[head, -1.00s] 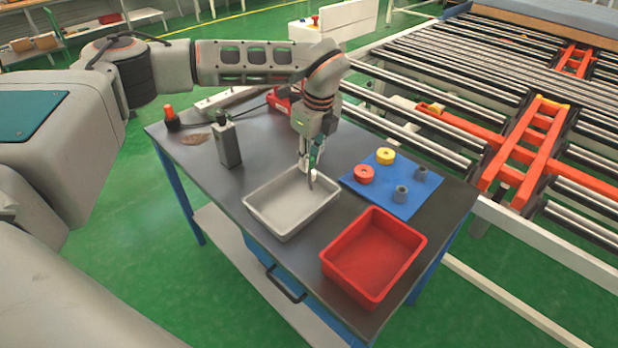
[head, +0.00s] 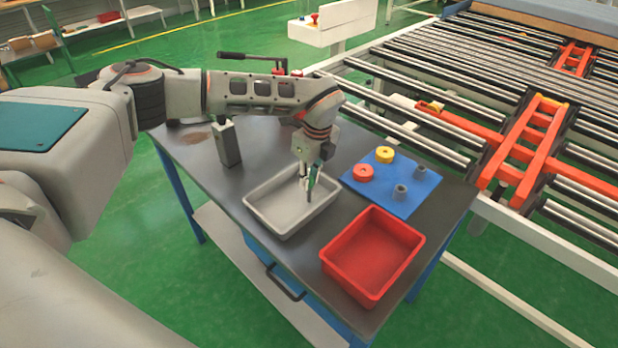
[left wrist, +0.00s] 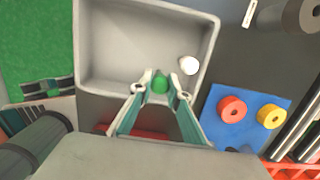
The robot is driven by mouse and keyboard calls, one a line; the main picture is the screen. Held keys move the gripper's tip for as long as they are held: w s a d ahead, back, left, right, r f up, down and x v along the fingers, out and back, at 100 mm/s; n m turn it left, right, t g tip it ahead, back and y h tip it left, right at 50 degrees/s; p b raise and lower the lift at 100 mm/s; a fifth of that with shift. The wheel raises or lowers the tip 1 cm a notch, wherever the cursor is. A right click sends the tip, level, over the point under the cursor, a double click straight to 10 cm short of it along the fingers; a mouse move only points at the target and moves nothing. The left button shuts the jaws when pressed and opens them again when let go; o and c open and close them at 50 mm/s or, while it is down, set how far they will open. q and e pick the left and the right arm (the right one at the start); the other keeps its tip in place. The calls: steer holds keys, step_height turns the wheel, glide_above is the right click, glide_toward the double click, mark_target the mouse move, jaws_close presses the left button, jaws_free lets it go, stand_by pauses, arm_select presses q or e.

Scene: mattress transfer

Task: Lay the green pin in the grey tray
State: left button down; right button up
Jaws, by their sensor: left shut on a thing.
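The grey tray (head: 262,215) sits on the dark workbench, and its inside fills the top of the left wrist view (left wrist: 120,55). My left gripper (head: 308,194) points down over the right part of the tray. In the left wrist view the fingers (left wrist: 160,88) are closed on the green pin (left wrist: 160,83), seen nearly end-on. Whether the pin touches the tray floor cannot be told. In the head view the fingers largely hide the pin. A small white round thing (left wrist: 189,65) shows by the tray's right side in the left wrist view. My right gripper is not seen.
A red bin (head: 372,255) stands in front and right of the tray. A blue mat (head: 385,195) to the right carries red (head: 363,172) and yellow (head: 385,154) rings and grey cylindrical parts. A grey upright block (head: 229,145) stands behind left. A roller conveyor lies beyond.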

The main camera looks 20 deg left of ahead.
arm_select(q)
steer(key=c, duration=1.9)
jaws_free()
steer(key=shift+r, duration=0.15)
steer(key=r, duration=0.4)
steer(key=d+r, duration=0.1)
steer(key=r, duration=0.3)
steer(key=r+b, duration=0.1)
steer(key=r, duration=0.2)
steer(key=shift+s+d+r, duration=0.3)
steer(key=shift+d+r, duration=0.05)
steer(key=shift+r, duration=0.05)
steer(key=shift+s+f, duration=0.1)
